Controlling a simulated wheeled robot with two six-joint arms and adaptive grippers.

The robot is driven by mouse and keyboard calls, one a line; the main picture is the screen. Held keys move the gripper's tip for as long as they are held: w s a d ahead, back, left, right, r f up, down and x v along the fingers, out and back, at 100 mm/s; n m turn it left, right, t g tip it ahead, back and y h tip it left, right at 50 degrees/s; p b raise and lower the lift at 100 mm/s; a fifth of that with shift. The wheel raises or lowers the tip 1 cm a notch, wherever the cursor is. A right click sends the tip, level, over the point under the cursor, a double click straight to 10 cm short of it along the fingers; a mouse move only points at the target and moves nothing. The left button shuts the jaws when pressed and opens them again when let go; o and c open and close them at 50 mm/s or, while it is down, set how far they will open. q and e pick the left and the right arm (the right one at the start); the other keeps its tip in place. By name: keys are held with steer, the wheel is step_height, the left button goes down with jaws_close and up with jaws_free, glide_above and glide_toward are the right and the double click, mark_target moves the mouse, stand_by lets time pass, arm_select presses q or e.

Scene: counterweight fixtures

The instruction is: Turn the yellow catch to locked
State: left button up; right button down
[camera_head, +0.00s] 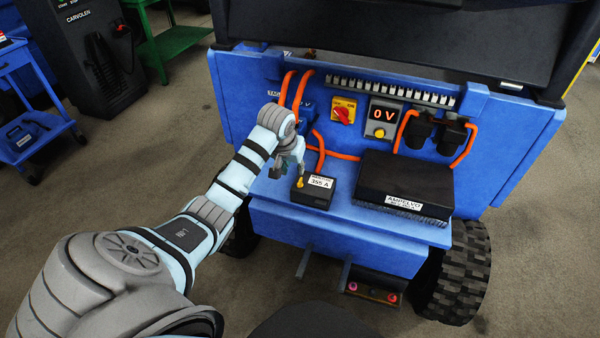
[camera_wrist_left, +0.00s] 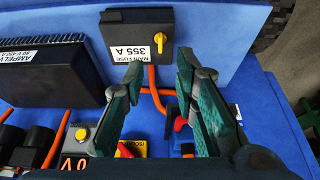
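The yellow catch (camera_head: 299,184) sits on the black main fuse box (camera_head: 318,196), beside its white "355 A" label. In the left wrist view the catch (camera_wrist_left: 159,42) shows near the edge of the fuse box (camera_wrist_left: 132,20), close to the label, its long axis roughly upright in the picture. I see no locked mark. My left gripper (camera_head: 287,170) is just behind and left of the catch in the head view. In the left wrist view its teal-padded fingers (camera_wrist_left: 160,62) stand wide apart with nothing between them, the catch beyond their tips. My right gripper is in neither view.
A black "AMPELVO" box (camera_head: 408,184) stands right of the fuse box. Orange cables (camera_head: 338,155) run behind. A red switch on a yellow plate (camera_head: 342,110) and a 0 V display (camera_head: 384,115) are on the blue upright panel.

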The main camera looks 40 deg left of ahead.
mark_target(300, 180)
arm_select(q)
steer(key=b+x, duration=0.2)
steer(key=x, duration=0.2)
steer(key=b+x, duration=0.2)
steer(key=x, duration=0.2)
steer(key=b+x, duration=0.2)
steer(key=x, duration=0.2)
steer(key=shift+w+a+r, duration=0.1)
steer(key=shift+w, duration=0.3)
jaws_close()
